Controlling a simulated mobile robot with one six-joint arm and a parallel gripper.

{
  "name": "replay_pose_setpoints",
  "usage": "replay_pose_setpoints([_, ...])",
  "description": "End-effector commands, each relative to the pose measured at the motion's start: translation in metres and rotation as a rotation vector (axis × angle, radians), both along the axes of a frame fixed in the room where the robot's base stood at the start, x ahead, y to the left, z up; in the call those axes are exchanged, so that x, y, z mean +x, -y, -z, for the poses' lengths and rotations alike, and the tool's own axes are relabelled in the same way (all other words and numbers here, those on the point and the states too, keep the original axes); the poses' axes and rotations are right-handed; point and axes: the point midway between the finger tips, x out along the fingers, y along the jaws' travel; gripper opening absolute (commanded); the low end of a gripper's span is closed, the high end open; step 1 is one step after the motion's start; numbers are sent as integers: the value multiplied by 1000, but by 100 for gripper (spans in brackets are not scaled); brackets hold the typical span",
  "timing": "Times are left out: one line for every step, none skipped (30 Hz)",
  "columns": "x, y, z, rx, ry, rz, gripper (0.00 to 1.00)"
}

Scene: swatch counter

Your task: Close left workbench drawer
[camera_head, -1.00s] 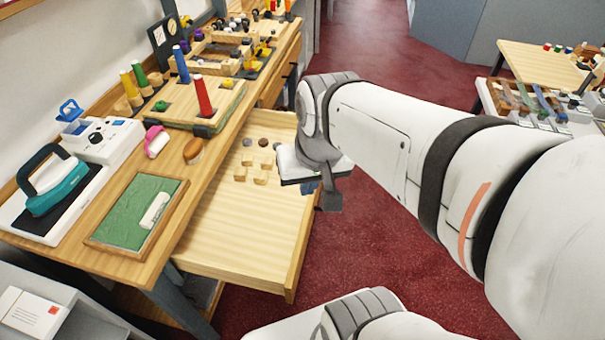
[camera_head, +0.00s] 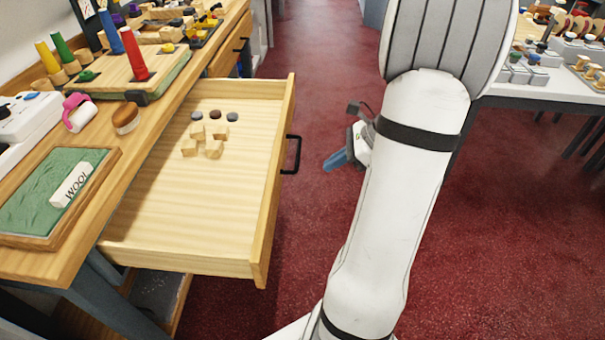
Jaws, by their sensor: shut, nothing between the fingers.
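The left workbench drawer (camera_head: 165,225) is pulled far out from under the wooden workbench (camera_head: 75,258). Its black handle (camera_head: 291,155) is on the front panel, facing right. Several small wooden blocks and a few dark round discs lie inside it. My gripper (camera_head: 335,160) is to the right of the handle, over the red floor, with a gap between them. Its blue-grey fingers are together and point left toward the handle, with nothing held. My arm hides part of the gripper's body.
On the bench top are a green board with a white "WOOL" block (camera_head: 70,185), a brown brush (camera_head: 125,118), a pink item (camera_head: 78,112) and coloured cones. A second bench drawer (camera_head: 230,50) sits farther back. A white table (camera_head: 545,80) stands at right. Red floor between is clear.

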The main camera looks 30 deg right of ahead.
Motion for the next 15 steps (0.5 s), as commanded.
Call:
replay_pose_setpoints([2,-4,5,2,-1,-2,0])
replay_pose_setpoints([4,-7,8,2,-1,-2,0])
replay_pose_setpoints([6,-11,13,1,-2,-4,0])
replay_pose_setpoints([8,-14,17,1,-2,-5,0])
replay_pose_setpoints([11,-18,21,0,-2,-5,0])
replay_pose_setpoints([14,-23,27,1,-2,-5,0])
replay_pose_setpoints([16,-27,32,1,-3,-6,0])
replay_pose_setpoints([19,-31,37,1,-3,-6,0])
replay_pose_setpoints([23,-36,44,1,-3,-7,0])
replay_pose_setpoints([25,-40,49,0,-3,-8,0])
replay_pose_setpoints([28,-44,53,0,-2,-6,0])
replay_pose_setpoints([31,-49,59,0,-3,-8,0])
replay_pose_setpoints([33,-53,63,0,-3,-6,0])
replay_pose_setpoints([36,-56,67,0,-2,-6,0])
replay_pose_setpoints([39,-61,70,-3,-1,-8,0])
